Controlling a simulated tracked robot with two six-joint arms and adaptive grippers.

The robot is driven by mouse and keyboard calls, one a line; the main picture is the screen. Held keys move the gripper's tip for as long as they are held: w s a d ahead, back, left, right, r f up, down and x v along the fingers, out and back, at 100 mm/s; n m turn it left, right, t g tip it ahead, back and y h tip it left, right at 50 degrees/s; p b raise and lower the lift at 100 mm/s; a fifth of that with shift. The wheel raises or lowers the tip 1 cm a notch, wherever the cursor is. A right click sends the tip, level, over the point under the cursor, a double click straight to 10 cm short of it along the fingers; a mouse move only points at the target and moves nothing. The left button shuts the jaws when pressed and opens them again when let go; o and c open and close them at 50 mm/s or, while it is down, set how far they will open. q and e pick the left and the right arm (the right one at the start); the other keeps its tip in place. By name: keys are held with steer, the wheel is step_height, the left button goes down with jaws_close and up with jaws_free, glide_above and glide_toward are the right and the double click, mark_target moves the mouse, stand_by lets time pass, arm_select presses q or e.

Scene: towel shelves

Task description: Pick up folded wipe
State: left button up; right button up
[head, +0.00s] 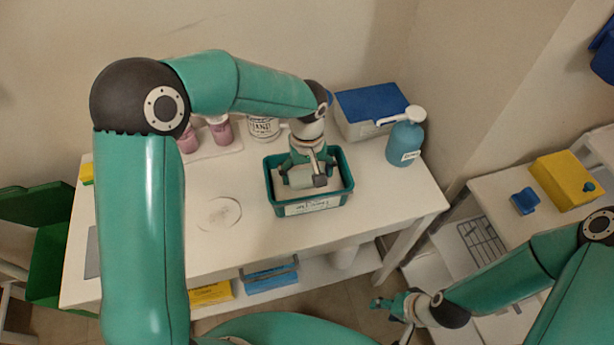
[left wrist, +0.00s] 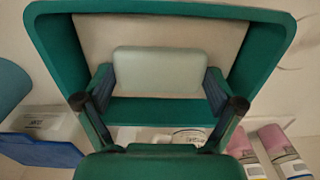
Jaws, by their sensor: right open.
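The folded wipe (left wrist: 160,70) is a pale grey-green rounded block in the left wrist view. It is in a green tray (left wrist: 280,30) with a light floor, and the tray shows in the head view with a white label on its front (head: 313,207). My left gripper (head: 303,177) reaches down into the tray. In the left wrist view its two dark pads (left wrist: 160,90) meet the two short ends of the wipe. I cannot tell whether the wipe is clear of the tray floor. My right gripper (head: 392,309) is open and empty, low in front of the table.
A blue pump bottle (head: 405,142) and a blue-lidded box (head: 370,110) stand right and behind the tray. Pink-labelled containers (head: 220,130) and a white tub (head: 263,127) stand behind left. A round disc (head: 219,214) lies left. The table's front right is clear.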

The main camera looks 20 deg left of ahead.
mark_target(307, 176)
arm_select(q)
steer(key=shift+c, duration=0.5)
steer(key=shift+r, duration=0.1)
steer(key=shift+r, duration=0.5)
step_height(307, 176, up, 19)
